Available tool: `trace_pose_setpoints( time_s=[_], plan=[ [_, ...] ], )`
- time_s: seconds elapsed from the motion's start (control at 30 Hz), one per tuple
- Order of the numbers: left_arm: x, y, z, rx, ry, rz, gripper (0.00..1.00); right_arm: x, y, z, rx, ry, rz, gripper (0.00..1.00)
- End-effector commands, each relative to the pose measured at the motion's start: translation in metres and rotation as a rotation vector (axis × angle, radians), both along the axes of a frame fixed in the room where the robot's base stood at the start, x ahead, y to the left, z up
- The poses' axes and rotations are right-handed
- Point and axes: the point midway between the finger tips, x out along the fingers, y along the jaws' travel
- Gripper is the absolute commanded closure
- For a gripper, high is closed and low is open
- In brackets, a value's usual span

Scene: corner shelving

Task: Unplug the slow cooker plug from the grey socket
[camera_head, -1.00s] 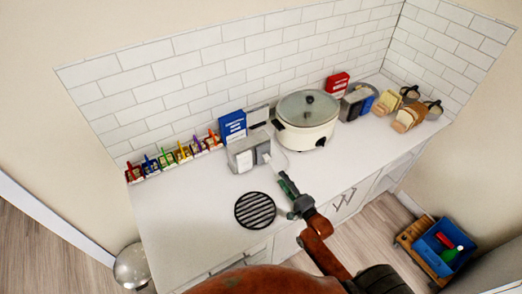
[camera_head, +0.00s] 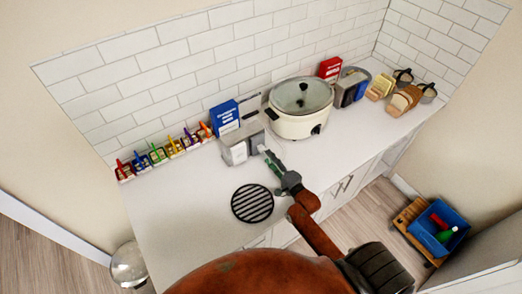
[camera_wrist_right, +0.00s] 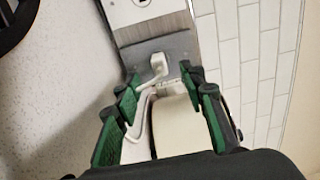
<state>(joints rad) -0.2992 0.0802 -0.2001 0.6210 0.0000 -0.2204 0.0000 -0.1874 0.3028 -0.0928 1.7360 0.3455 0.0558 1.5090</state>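The grey socket box (camera_head: 228,136) stands on the counter against the tiled wall, left of the cream slow cooker (camera_head: 298,121). In the right wrist view its metal face (camera_wrist_right: 180,50) lies ahead of the fingers. A small white plug-like piece (camera_wrist_right: 157,68) sits at that face. A larger cream piece (camera_wrist_right: 175,128) lies between the fingers, close to the right-hand one; I cannot tell whether it is part of the plug. My right gripper (camera_head: 270,160) is open at the box's right front, its green-padded fingers (camera_wrist_right: 163,115) apart. My left gripper is out of view.
A blue box (camera_head: 223,117) and a row of coloured items stand along the wall. A round black trivet (camera_head: 252,203) lies in front of the socket box. A red box (camera_head: 330,68) and bread (camera_head: 403,99) are farther right.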

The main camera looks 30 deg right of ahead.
Motion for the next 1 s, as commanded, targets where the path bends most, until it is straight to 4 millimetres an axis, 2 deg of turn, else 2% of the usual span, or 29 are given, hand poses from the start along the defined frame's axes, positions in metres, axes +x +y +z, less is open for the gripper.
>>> trace_pose_setpoints(
  time_s=[0.1,0.4,0.6,1.0],
  plan=[
    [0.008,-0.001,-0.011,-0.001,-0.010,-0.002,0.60,0.019,0.002,-0.002,0.001,-0.003,0.001,0.62],
    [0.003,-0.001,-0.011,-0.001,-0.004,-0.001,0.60,0.050,0.004,0.000,0.001,-0.001,0.000,0.62],
    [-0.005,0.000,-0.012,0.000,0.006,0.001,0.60,0.057,0.004,0.000,0.000,0.000,0.000,0.62],
    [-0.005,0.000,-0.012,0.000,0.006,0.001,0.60,0.057,0.005,0.000,0.000,0.000,0.000,0.62]
  ],
)
